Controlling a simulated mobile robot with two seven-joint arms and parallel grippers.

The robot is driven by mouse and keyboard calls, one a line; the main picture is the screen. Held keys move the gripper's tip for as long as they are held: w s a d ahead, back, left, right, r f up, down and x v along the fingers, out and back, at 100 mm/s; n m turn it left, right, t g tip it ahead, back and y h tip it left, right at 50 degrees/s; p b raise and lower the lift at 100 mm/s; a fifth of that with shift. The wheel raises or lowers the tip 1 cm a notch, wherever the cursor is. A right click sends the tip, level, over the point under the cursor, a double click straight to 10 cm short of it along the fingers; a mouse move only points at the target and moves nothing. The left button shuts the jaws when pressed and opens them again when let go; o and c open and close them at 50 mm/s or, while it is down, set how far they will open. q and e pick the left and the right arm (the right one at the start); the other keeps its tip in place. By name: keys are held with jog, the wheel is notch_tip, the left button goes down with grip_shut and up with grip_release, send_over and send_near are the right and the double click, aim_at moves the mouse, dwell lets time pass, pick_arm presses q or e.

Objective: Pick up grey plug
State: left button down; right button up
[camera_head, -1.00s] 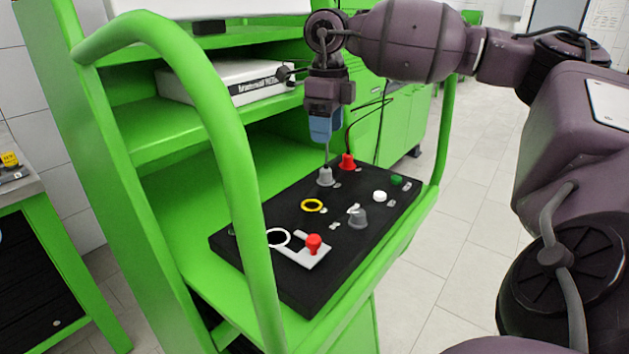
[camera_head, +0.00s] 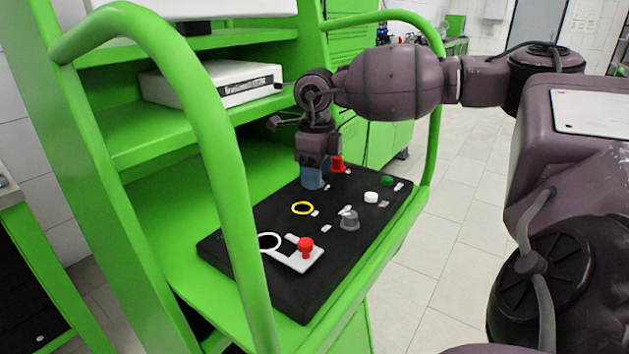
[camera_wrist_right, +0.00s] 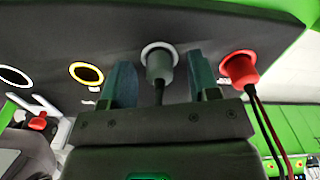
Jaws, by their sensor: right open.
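The grey plug (camera_wrist_right: 160,64) sits in a white-ringed socket on the black panel (camera_head: 300,290), with a dark cable from its rear. My right gripper (camera_wrist_right: 163,82) is open, with one blue-green finger on each side of the plug and a small gap visible on both sides. In the head view my right gripper (camera_head: 313,178) is down at the panel's back edge and hides the grey plug. The red plug (camera_head: 337,164) is just right of the gripper; it also shows in the wrist view (camera_wrist_right: 238,68). My left gripper is not in view.
The panel carries a yellow ring (camera_head: 302,208), a grey knob (camera_head: 350,220), white (camera_head: 371,197) and green (camera_head: 387,181) buttons, and a red knob (camera_head: 305,247) on a white plate. Green cart rails (camera_head: 215,130) rise at the left and right. A white device (camera_head: 215,83) sits on the shelf behind.

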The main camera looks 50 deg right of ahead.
jog(key=c, duration=0.9)
jog(key=shift+r, duration=0.1)
notch_tip(320, 180, up, 20)
jog(key=p, duration=0.1)
